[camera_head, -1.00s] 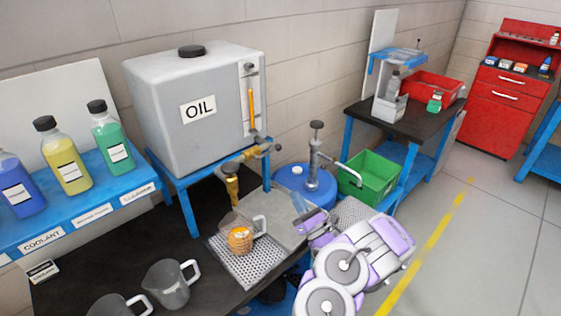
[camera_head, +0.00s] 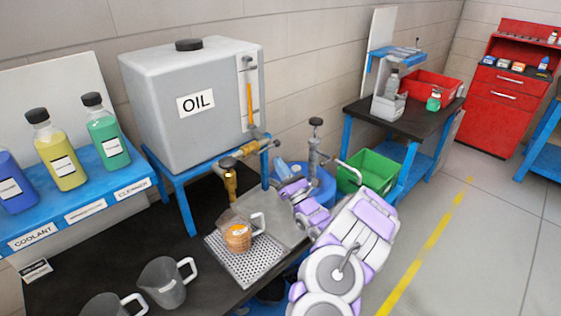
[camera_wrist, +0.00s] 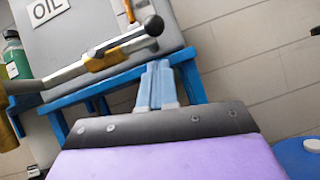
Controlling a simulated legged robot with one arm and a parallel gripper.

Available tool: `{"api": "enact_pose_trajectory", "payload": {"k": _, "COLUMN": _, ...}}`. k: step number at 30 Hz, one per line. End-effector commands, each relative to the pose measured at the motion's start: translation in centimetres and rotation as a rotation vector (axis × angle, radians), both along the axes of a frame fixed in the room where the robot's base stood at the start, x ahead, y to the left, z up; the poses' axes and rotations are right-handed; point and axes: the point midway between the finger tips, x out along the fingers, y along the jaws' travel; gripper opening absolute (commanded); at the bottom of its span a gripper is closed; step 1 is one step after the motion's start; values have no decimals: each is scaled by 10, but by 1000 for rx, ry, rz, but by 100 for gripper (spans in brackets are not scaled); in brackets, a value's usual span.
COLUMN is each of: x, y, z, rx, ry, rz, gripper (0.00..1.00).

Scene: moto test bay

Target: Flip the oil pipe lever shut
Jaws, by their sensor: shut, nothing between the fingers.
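The grey OIL tank (camera_head: 190,110) stands on a blue stand. It also shows in the wrist view (camera_wrist: 85,25). A pipe (camera_wrist: 65,78) runs along its front to a brass spout (camera_head: 230,182). A brass valve body (camera_wrist: 122,52) sits on the pipe. A grey lever with a dark rounded end (camera_wrist: 130,36) lies roughly along the pipe there. My gripper (camera_head: 277,166) is shut and empty, to the right of and below the valve in the head view. Its light blue fingers (camera_wrist: 156,70) point towards the valve, apart from the lever. A clear jug (camera_head: 238,232) holding orange liquid stands below the spout.
The jug is on a perforated tray (camera_head: 255,267). Empty jugs (camera_head: 165,282) stand at front left. Bottles stand on a blue shelf (camera_head: 130,180) at left. A blue drum (camera_head: 318,188) with a pump and a green bin (camera_head: 372,172) are behind my arm. The right floor is clear.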

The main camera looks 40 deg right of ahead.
Motion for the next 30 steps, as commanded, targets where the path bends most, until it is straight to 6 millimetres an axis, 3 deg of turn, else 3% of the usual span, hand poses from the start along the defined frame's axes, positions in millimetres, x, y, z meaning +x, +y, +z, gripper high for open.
{"api": "enact_pose_trajectory", "payload": {"k": 9, "x": 4, "y": -5, "z": 24, "rx": 1, "ry": -2, "rz": 0, "gripper": 0}}
{"api": "enact_pose_trajectory", "payload": {"k": 30, "x": 14, "y": -6, "z": 30, "rx": -44, "ry": -5, "rz": 0, "gripper": 0}}
